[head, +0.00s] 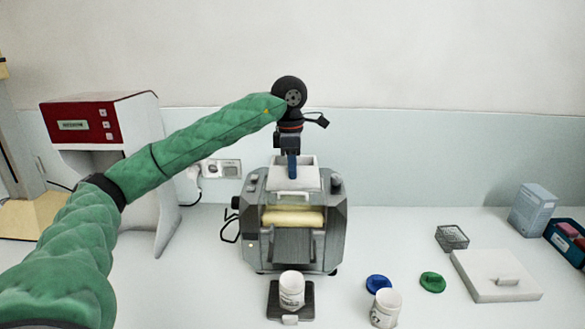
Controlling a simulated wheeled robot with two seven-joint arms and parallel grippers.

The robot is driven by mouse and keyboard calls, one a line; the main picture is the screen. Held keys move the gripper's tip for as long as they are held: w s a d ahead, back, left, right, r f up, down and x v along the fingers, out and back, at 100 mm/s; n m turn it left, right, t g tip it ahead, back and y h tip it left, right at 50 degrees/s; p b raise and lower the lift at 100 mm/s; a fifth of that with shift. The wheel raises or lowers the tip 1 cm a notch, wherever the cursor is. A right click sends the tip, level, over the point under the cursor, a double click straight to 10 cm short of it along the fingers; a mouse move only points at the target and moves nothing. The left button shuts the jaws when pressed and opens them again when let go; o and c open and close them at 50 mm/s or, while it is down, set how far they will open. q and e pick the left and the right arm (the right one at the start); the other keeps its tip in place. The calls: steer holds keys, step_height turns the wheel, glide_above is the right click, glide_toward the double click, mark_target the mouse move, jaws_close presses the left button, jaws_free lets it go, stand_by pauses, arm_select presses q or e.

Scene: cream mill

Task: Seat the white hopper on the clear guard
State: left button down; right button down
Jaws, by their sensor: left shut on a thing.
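The white hopper (308,178) is at the top of the grey mill (334,220), in the middle of the head view. My left gripper (292,177) points down from above and is shut on the hopper; its blue fingers reach into the hopper's outline. The clear guard cannot be made out apart from the mill's top, so I cannot tell whether the hopper touches it or hangs just above it. The hopper looks upright. A cream roller (293,216) shows in the mill's front opening. My right gripper is not in view.
A white cup (291,287) stands on a dark scale (275,303) before the mill. Another white cup (385,308), a blue lid (378,283) and a green lid (432,282) lie right. A white lidded box (485,272) is farther right. A red-and-white machine (90,125) stands left.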

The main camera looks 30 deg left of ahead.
arm_select(q)
steer(key=shift+f+b, duration=0.25)
steer(key=shift+b, duration=0.2)
stand_by(1.3)
steer(key=c, duration=1.4)
jaws_free()
steer(key=shift+c, duration=0.2)
steer(key=shift+r+b, duration=0.35)
steer(key=shift+r, duration=0.25)
steer(key=shift+a+r+b, duration=0.2)
steer(key=shift+r+b, duration=0.15)
steer(key=shift+r, duration=2.95)
